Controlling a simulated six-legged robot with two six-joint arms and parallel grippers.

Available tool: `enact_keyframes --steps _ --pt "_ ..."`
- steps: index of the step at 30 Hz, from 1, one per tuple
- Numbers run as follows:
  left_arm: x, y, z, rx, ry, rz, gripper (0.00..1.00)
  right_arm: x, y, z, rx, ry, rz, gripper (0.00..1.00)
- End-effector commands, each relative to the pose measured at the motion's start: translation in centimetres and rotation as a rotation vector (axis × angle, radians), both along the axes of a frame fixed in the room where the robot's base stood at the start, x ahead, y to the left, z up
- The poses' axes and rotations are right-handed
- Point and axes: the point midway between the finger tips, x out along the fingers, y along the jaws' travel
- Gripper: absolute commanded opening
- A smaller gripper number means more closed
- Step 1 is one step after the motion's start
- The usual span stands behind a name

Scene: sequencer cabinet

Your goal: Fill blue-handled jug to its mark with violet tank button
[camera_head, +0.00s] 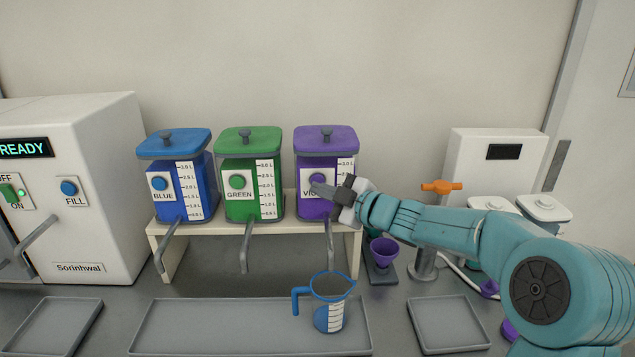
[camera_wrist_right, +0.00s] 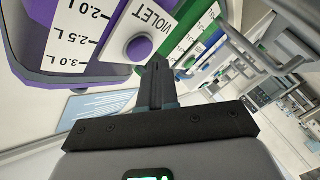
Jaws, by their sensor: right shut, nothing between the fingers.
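The blue-handled jug (camera_head: 341,290) stands upright on the long grey tray (camera_head: 220,335), below the violet tank's spout (camera_head: 329,243). It has a white scale strip, and its lower part looks blue; I cannot read the mark. The violet tank (camera_head: 326,145) sits at the right of the rack. Its round violet button (camera_wrist_right: 140,48) shows clearly in the wrist view and is partly covered in the head view. My right gripper (camera_head: 322,187) is shut and empty, its tips close in front of the button; I cannot tell whether they touch. My left gripper is out of view.
A green tank (camera_head: 249,140) and a blue tank (camera_head: 175,143) stand left of the violet one. A white machine (camera_head: 85,150) is at far left. A purple funnel cup (camera_head: 383,250) and an orange-handled tap (camera_head: 441,187) are on the right. Small trays flank the long one.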

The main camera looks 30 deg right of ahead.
Motion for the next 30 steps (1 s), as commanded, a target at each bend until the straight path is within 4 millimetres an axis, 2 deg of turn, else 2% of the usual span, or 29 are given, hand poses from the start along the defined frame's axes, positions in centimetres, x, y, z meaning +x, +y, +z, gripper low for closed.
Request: enact_keyframes --steps 24,30 --pt "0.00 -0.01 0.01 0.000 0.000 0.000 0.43 0.00 -0.01 0.01 0.000 0.000 0.000 0.00" --pt "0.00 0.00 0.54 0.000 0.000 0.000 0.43 0.43 -0.26 0.18 0.000 0.000 0.000 0.00"
